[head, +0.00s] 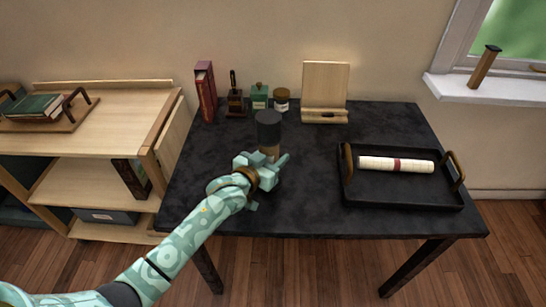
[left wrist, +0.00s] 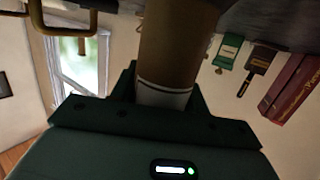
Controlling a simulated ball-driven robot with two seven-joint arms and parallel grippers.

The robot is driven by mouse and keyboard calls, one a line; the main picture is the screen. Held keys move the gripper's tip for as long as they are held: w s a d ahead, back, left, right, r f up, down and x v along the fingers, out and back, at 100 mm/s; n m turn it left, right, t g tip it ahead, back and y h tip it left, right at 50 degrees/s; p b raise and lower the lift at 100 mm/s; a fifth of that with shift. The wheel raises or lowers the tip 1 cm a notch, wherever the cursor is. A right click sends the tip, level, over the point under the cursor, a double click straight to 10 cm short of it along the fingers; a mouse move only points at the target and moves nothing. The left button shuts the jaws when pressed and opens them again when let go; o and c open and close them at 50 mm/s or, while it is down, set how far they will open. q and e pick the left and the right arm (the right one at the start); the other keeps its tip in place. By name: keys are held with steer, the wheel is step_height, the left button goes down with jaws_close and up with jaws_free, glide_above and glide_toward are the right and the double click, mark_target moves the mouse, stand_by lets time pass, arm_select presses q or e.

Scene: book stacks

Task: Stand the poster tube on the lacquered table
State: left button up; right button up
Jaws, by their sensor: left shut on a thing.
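The poster tube is brown with a dark cap (head: 268,127) at its top, and stands roughly upright over the black lacquered table (head: 320,150), left of its middle. My left gripper (head: 264,168) is shut on the tube from the near side. In the left wrist view the brown tube (left wrist: 178,50) runs between the jaws, with a pale band near them. The tube's lower end is hidden by my gripper in the head view, so I cannot tell whether it touches the table. My right gripper is not in view.
A black tray (head: 405,194) with a rolled scroll (head: 396,165) lies at the right. A red book (head: 205,92), a green bottle (head: 259,96), a jar (head: 282,99) and a wooden stand (head: 325,92) line the back. A brown stick (head: 484,67) leans on the windowsill. The table's centre is clear.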

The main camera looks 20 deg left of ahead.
arm_select(q)
steer(key=shift+f, duration=0.1)
steer(key=o, duration=1)
steer(key=shift+f, duration=0.1)
steer(key=shift+s+r, duration=0.2)
steer(key=shift+r, duration=0.1)
steer(key=shift+p+v, duration=2.3)
steer(key=shift+v, duration=3.5)
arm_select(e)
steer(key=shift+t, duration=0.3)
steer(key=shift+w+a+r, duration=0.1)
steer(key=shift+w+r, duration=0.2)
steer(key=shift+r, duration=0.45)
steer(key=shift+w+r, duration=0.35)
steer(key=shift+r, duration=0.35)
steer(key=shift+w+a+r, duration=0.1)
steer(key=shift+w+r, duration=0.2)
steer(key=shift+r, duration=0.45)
